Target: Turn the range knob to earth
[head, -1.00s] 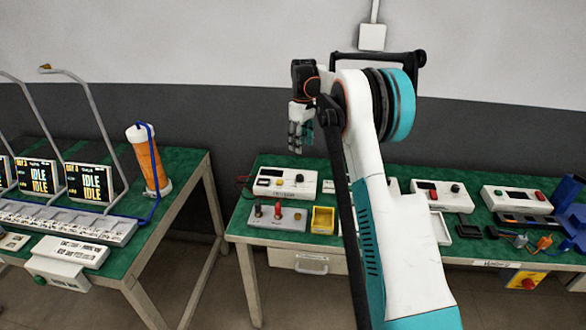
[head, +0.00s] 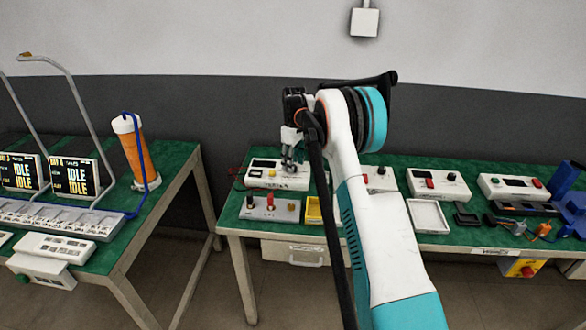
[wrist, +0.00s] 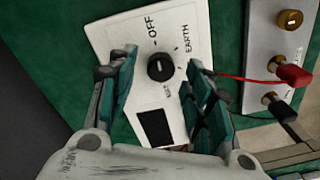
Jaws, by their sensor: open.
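The range knob (wrist: 160,67) is a round black dial with a short white mark, on a white tester panel (wrist: 112,30) in the wrist view. The panel has the words OFF, EARTH and a third label that is hard to read around the knob. I cannot tell which label the mark points to. My gripper (wrist: 160,58) is open, with one teal finger on each side of the knob; contact is not visible. In the head view my gripper (head: 290,158) is over the right part of the white tester (head: 262,180) and hides its knob.
A grey terminal box (head: 257,207) with red and black plugs stands in front of the tester; in the wrist view its red lead (wrist: 245,78) runs close to the right finger. A yellow bin (head: 313,211) and more testers (head: 438,186) stand to the right.

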